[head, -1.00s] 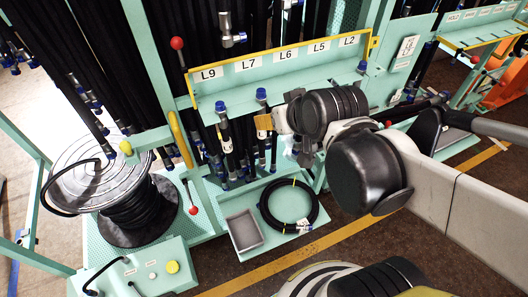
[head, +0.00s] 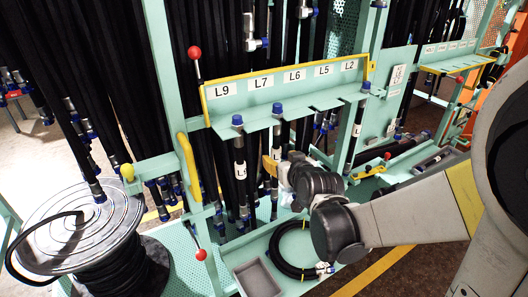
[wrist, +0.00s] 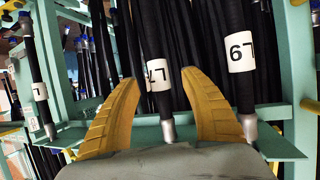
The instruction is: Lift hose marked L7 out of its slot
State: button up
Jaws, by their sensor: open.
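Hose L7 is the black hose with a white L7 label (wrist: 157,75) in the middle of the wrist view. Its metal end meets the teal slotted shelf. My gripper (wrist: 160,78) is open, with one yellow finger on each side of L7 in the picture and visible gaps to both. I cannot tell how deep the hose sits between them. In the head view my gripper (head: 269,165) is just below the shelf.
Hose L9 (wrist: 240,50) hangs close beside the right finger in the wrist view. The label strip (head: 285,80) reads L9, L7, L6, L5, L2. Another hose (head: 357,130) hangs at L2. A coiled hose (head: 280,262) and a grey tray (head: 257,280) lie below.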

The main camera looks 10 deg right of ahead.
aim_at(277, 158)
jog(key=b+x, duration=0.1)
jog(key=x, duration=0.1)
jog(key=b+x, duration=0.1)
jog(key=x, duration=0.2)
jog(key=shift+d+f, duration=0.1)
jog(key=shift+f, duration=0.25)
jog(key=shift+r, duration=0.1)
jog(key=shift+s, duration=0.1)
grip_shut()
